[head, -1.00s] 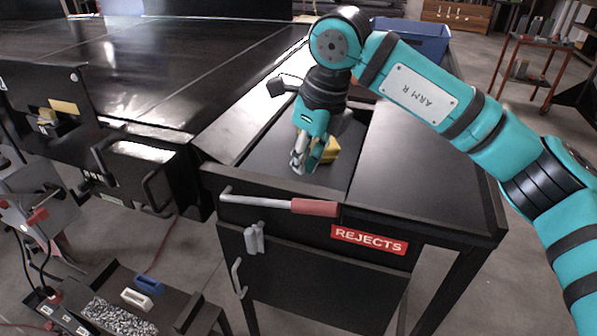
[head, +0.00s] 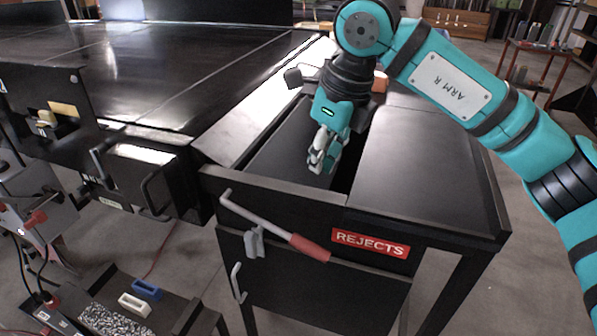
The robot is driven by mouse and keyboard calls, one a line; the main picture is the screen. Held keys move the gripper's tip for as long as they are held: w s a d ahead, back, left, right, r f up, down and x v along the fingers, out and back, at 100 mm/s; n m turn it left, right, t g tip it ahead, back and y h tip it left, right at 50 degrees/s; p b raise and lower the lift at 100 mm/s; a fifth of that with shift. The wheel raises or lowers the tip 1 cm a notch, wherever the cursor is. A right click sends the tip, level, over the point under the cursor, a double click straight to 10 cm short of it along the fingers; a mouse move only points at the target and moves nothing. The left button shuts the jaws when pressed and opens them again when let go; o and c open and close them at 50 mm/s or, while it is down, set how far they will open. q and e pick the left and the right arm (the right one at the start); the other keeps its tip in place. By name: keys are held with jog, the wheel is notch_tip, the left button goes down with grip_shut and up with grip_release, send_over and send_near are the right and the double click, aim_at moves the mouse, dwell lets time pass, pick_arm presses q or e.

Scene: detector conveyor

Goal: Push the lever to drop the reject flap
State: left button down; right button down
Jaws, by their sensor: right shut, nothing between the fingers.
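The lever is a grey rod with a red grip (head: 309,247) on the front of the black rejects bench. It slants down to the right, with the grip at its lower end. The reject flap (head: 285,150) is a dark panel in the bench top, with a dark gap along its right side. My right gripper (head: 318,170) is shut and empty, pointing down over the flap, behind the lever and apart from it. I cannot tell whether its fingertips touch the flap. My left gripper is not in view.
A red REJECTS sign (head: 371,243) is right of the lever grip, above a black front door with a grey handle (head: 237,283). A flat bench top (head: 425,170) lies right of the flap. The dark conveyor (head: 150,80) runs at the left.

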jog(key=v, duration=1.1)
jog(key=shift+d+r, duration=0.2)
